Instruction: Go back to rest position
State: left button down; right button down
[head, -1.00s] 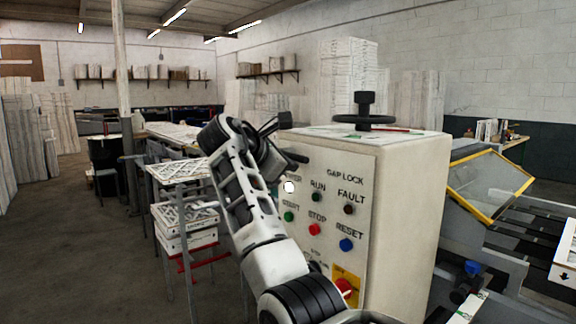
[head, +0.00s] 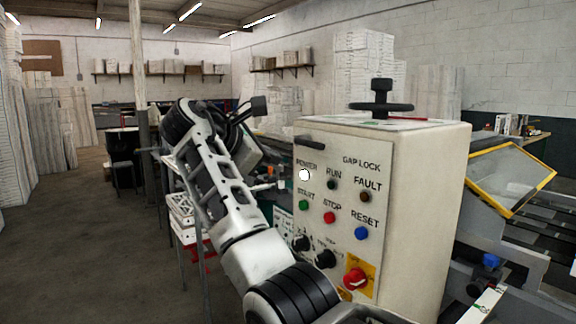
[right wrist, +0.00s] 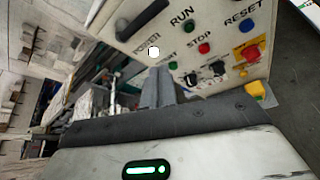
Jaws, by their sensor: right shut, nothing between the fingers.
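My right arm rises from the bottom middle of the head view and bends at the upper left. Its gripper (head: 268,185) is partly hidden behind the arm, close to the left edge of the control box (head: 420,200). In the right wrist view the gripper's two fingers (right wrist: 157,88) are together with nothing between them. They point toward the panel's left edge, below the lit white POWER lamp (right wrist: 153,52). I cannot tell the exact gap to the panel. My left gripper is in no view.
The panel carries a green START button (head: 304,203), a red STOP button (head: 329,217) and a red-yellow switch (head: 355,279). A black handwheel (head: 381,106) tops the box. A yellow-framed guard (head: 512,180) stands right. Open floor (head: 80,240) lies left.

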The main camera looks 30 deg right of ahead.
jog(key=shift+s+a+r, duration=0.15)
jog(key=shift+a+r, duration=0.2)
jog(key=shift+a, duration=0.25)
jog(key=shift+f, duration=0.1)
notch_tip(320, 180, down, 28)
jog(key=w+m+t+y, duration=0.1)
jog(key=w+t+y, duration=0.1)
jog(key=t+y, duration=0.15)
jog(key=s+a+f+m+y, duration=0.15)
jog(key=s+f+y, duration=0.3)
jog(key=f, duration=0.65)
jog(key=s+a+f+m+t+y, duration=0.1)
jog(key=s+a+f+m+y, duration=0.1)
jog(key=s+f, duration=0.45)
jog(key=s+a+f+m+y, duration=0.1)
jog(key=s+a+f+m, duration=0.15)
jog(key=s+f, duration=0.35)
jog(key=s+a+m+y, duration=0.3)
jog(key=s+m, duration=0.3)
jog(key=s, duration=1.1)
jog(key=shift+s+a+m+t+y, duration=0.2)
jog(key=shift+m+t+y, duration=0.2)
jog(key=shift+y, duration=0.1)
